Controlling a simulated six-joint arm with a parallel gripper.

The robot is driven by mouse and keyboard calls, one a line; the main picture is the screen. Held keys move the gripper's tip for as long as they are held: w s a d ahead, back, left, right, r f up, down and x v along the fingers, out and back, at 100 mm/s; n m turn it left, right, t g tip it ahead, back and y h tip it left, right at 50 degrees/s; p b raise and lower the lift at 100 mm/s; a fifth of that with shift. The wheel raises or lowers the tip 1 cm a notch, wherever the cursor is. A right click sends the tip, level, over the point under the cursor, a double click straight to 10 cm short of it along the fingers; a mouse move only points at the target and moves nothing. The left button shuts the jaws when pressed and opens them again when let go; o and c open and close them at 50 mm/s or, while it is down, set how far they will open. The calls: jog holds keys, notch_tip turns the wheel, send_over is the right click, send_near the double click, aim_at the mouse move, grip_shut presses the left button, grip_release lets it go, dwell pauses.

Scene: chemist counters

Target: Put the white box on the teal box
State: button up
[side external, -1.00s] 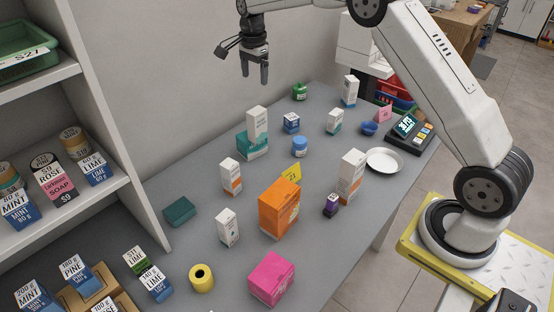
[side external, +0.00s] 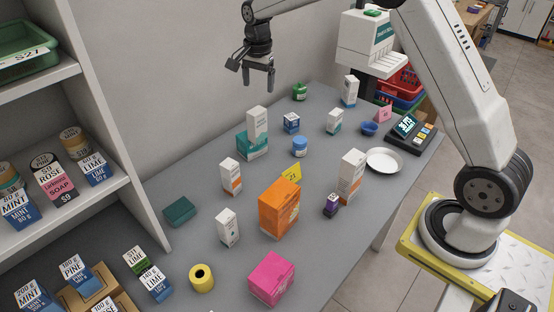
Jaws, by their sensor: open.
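A tall white box (side external: 257,122) with teal print stands upright on the teal box (side external: 252,152), over the right part of its top, as far as this one view shows. The teal box lies flat on the grey counter near the wall, with part of its top bare at the left. My gripper (side external: 260,84) is open and empty. It points down in the air above and behind the two boxes in the picture, clear of both.
A small blue box (side external: 291,123), a blue-lidded jar (side external: 299,147) and a white-orange box (side external: 231,176) stand near the teal box. An orange box (side external: 279,208) and a tall white-orange box (side external: 352,177) stand nearer the front. A dark green box (side external: 180,211) lies by the shelf.

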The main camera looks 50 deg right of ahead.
jog(key=s+a+f+n, duration=0.2)
jog(key=s+n, duration=0.3)
jog(key=s, duration=0.4)
jog(key=s+a+f+n+t, duration=0.1)
jog(key=s+a+f+n, duration=0.1)
jog(key=s+n, duration=0.3)
jog(key=s+a+f+n+t, duration=0.1)
jog(key=s+a+f+n, duration=0.1)
jog(key=s, duration=1.1)
jog(key=a+n, duration=0.1)
jog(key=n, duration=0.1)
jog(key=shift+n, duration=0.4)
jog(key=shift+o, duration=0.2)
jog(key=shift+o, duration=0.6)
jog(key=shift+w+d, duration=0.1)
jog(key=shift+w, duration=0.05)
